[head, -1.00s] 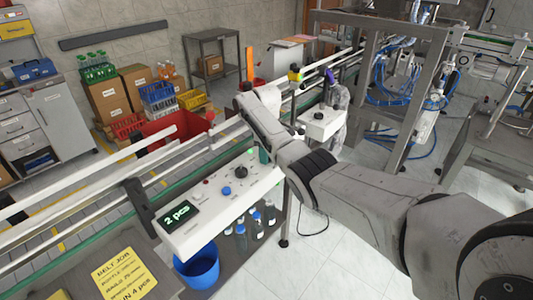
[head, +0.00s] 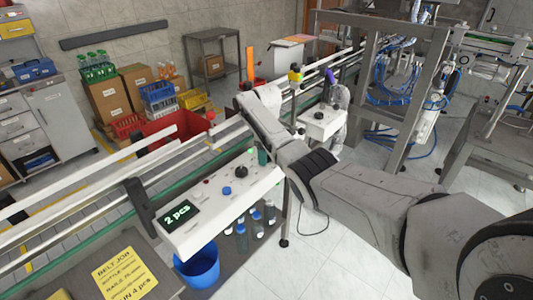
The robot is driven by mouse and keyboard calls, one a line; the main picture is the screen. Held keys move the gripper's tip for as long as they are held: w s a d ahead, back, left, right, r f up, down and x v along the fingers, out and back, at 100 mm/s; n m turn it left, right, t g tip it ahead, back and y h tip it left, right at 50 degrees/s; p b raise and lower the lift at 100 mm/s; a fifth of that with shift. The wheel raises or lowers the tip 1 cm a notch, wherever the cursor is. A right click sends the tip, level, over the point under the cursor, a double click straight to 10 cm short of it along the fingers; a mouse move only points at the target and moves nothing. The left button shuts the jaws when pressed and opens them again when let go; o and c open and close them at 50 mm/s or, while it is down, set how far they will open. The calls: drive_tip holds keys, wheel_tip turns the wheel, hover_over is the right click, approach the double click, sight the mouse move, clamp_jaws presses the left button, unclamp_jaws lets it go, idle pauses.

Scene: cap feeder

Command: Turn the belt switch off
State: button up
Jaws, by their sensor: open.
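The control panel (head: 222,205) is a white sloped box beside the conveyor, left of centre in the head view. It carries a black rotary knob (head: 241,172), which looks like the belt switch; I cannot read its small labels or its setting. A blue button (head: 227,190) and a small red one (head: 206,181) sit near it. The display (head: 178,214) reads "2 pcs". My arm (head: 370,190) reaches from the lower right over the panel's far right end to the conveyor. My gripper's jaws do not show; my arm's own links seem to hide them.
The conveyor's white rails (head: 150,165) run behind the panel. A teal bottle-like thing (head: 262,156) stands at the panel's far end. Below are a blue bucket (head: 197,268) and several small bottles (head: 256,219). A yellow job note (head: 124,272) lies front left. A second white box (head: 321,122) stands beyond my arm.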

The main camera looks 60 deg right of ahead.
drive_tip(key=shift+r, duration=0.1)
wheel_tip(320, 180, up, 11)
drive_tip(key=b, duration=0.1)
drive_tip(key=shift+f+b, duration=0.2)
drive_tip(key=shift+b, duration=0.1)
idle(0.6)
